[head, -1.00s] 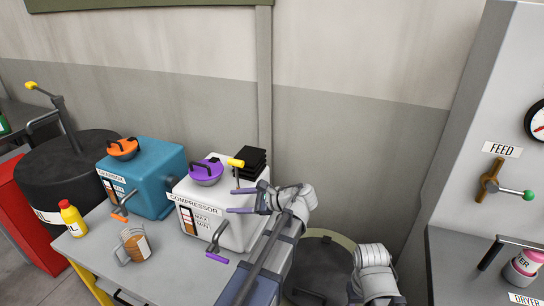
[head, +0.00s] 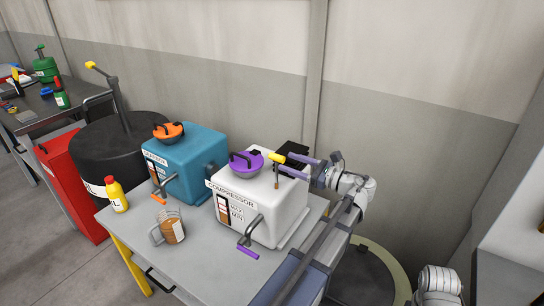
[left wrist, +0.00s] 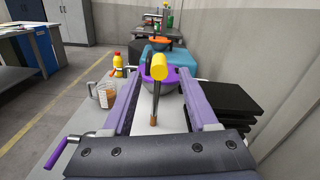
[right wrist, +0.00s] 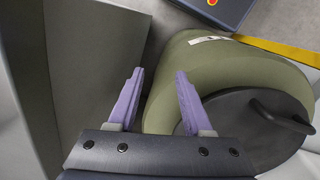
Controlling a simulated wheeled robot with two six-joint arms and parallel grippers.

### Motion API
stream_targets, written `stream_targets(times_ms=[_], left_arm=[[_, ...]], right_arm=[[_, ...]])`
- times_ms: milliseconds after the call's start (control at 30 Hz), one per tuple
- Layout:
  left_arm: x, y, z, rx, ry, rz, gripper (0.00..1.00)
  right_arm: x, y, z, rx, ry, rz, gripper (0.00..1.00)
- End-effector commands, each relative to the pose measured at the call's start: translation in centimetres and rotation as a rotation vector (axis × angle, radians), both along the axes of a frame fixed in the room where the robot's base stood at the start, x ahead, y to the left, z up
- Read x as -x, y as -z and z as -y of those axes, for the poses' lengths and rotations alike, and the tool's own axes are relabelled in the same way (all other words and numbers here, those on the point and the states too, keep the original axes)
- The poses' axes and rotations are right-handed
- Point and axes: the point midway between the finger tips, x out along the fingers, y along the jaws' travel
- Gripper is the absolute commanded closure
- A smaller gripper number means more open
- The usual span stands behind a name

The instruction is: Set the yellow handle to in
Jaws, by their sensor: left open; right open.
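A purple cap (head: 246,164) and a black stack (head: 292,155) flank the handle. A purple-ended crank (head: 248,252) is on the compressor's front. A teal gearbox (head: 190,165), glass jug (head: 170,229) and yellow bottle (head: 116,195) share the table. The wall is close behind.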

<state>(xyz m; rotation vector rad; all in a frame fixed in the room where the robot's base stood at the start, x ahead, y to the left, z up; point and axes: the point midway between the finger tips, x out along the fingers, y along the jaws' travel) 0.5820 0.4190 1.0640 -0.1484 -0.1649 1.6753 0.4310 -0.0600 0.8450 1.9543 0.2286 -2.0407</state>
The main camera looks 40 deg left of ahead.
Motion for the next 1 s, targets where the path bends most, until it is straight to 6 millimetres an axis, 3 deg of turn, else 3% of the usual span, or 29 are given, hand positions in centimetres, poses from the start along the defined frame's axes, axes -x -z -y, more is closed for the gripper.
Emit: stream_targets(times_ms=[233,700,1000], left_arm=[[0.2,0.0,-0.9,-0.001,-0.002,-0.002,0.41],[0.8,0.0,-7.1,0.000,-0.002,-0.001,0.41],[0.9,0.0,-7.8,-0.001,0.000,-0.001,0.41]], right_arm=[[0.0,0.0,0.0,0.000,0.000,0.000,0.50],[0.0,0.0,0.0,0.000,0.000,0.000,0.50],[0.0,0.0,0.0,0.000,0.000,0.000,0.50]])
